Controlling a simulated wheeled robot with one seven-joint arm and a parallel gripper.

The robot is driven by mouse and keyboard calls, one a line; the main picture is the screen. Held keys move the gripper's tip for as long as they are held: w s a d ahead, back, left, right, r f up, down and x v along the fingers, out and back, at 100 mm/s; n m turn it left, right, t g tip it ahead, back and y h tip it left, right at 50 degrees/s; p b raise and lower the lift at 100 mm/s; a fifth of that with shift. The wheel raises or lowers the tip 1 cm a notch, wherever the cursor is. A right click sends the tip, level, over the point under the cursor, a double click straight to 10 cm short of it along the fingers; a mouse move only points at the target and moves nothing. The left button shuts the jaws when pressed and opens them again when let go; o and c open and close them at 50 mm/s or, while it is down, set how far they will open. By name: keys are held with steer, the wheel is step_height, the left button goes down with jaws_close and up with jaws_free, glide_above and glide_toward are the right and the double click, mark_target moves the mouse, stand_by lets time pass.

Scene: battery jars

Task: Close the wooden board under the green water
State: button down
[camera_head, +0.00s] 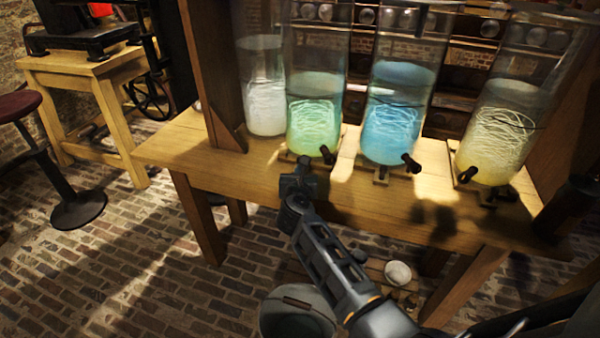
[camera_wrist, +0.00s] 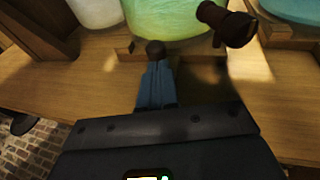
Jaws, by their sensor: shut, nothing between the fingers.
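The jar of green water (camera_head: 314,125) stands on the wooden table, with a dark tap low on its front. Its lower part and the tap also show in the wrist view (camera_wrist: 170,18). A small wooden board (camera_wrist: 124,52) lies under the jar's front edge, partly hidden by my fingers. My gripper (camera_head: 304,166) is shut and empty, just in front of this jar. In the wrist view its fingertips (camera_wrist: 155,70) point at a dark round knob (camera_wrist: 155,47) at the board's front. I cannot tell whether they touch, or how far out the board is.
A blue-water jar (camera_head: 397,115) and a yellowish jar (camera_head: 497,130) stand to the right, a whitish jar (camera_head: 265,90) behind left. A wooden post (camera_head: 208,75) rises at the left. The table's front strip (camera_head: 240,180) is mostly clear. A bucket (camera_head: 297,312) stands below.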

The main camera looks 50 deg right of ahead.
steer(key=d, duration=0.2)
steer(key=w+d, duration=0.1)
steer(key=d, duration=0.1)
steer(key=shift+w, duration=0.2)
steer(key=shift+r, duration=0.15)
steer(key=shift+d+r, duration=0.1)
steer(key=shift+d, duration=0.05)
